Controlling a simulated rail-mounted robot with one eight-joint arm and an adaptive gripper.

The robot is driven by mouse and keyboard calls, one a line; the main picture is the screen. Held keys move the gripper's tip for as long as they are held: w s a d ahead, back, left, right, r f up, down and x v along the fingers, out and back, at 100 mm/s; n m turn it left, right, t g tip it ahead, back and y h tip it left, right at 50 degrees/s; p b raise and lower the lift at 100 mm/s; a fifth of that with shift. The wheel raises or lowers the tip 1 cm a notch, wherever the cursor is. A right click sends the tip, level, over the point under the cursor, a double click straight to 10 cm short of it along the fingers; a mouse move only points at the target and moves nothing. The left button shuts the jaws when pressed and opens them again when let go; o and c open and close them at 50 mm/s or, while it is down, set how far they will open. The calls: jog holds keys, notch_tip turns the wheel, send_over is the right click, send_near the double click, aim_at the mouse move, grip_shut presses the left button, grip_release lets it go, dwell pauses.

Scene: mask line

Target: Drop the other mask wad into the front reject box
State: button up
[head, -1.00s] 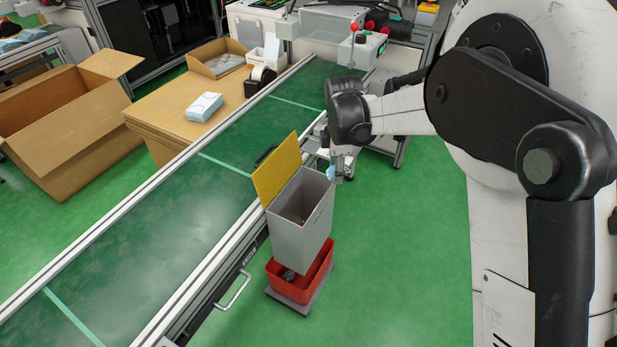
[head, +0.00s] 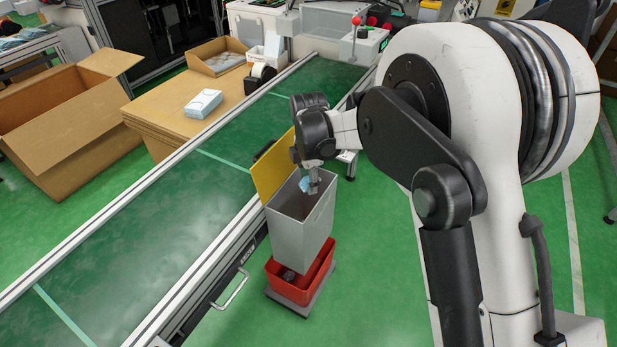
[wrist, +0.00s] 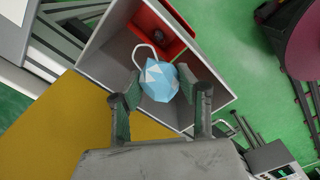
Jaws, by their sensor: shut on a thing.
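A light blue mask wad (wrist: 160,80) with a white ear loop is held between the two fingers of my gripper (wrist: 165,98) in the wrist view. In the head view, the wad (head: 306,185) shows small beside my gripper (head: 314,182), over the open top of a tall grey box (head: 298,236) with a raised yellow lid (head: 272,171). In the wrist view the box's grey wall (wrist: 107,50) lies behind the wad. I cannot tell exactly how high the wad is above the rim.
A conveyor (head: 130,237) runs along the left of the box.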

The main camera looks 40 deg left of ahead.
jog(key=shift+f, duration=0.45)
jog(key=o, duration=0.7)
jog(key=shift+o, duration=0.2)
jog(key=shift+r, duration=0.15)
notch_tip(320, 180, up, 12)
